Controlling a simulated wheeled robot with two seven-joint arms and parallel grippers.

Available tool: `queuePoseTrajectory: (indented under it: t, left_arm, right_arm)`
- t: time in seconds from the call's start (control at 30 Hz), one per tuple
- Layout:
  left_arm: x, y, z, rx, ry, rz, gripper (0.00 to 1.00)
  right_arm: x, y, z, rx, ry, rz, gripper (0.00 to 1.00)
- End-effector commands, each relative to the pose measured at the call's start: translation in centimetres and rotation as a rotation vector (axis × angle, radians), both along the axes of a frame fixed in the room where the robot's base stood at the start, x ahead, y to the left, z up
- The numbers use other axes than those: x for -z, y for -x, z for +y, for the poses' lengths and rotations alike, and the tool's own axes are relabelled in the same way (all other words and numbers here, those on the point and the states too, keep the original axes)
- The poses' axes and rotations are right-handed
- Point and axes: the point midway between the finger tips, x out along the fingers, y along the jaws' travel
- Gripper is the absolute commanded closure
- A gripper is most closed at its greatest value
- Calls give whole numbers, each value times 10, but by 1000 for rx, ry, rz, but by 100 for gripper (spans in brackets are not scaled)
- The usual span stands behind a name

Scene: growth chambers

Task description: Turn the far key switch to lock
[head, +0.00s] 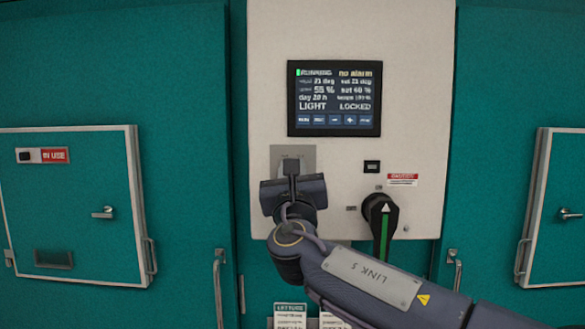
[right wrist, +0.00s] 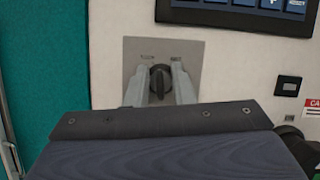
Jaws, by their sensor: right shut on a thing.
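The key switch is a dark knob (right wrist: 160,80) on a square grey metal plate (right wrist: 131,57) in the right wrist view. The knob stands about upright between the two grey fingers of my right gripper (right wrist: 160,88), which is shut on it. In the head view the plate (head: 304,155) shows below the screen, and my right gripper (head: 291,168) covers the knob. Two small labels on the plate are too small to read. My left gripper is not in view.
The screen (head: 334,98) above reads LIGHT and LOCKED. A black handle with a green stripe (head: 381,222) is at the right of the white panel, near my forearm. A small black switch (head: 372,167) sits above it. Teal chamber doors with framed hatches (head: 70,205) flank the panel.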

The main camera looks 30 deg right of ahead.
Motion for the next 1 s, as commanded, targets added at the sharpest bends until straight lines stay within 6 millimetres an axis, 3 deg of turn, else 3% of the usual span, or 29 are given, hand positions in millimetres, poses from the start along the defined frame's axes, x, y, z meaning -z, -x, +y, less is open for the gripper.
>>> queuePoseTrajectory:
  t: [0.5, 1.0]
  left_arm:
    - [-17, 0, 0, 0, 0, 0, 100]
    - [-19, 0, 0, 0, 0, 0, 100]
  right_arm:
    - [-1, 0, 0, 1, 286, 175, 100]
    - [0, 0, 1, 0, 338, 207, 100]
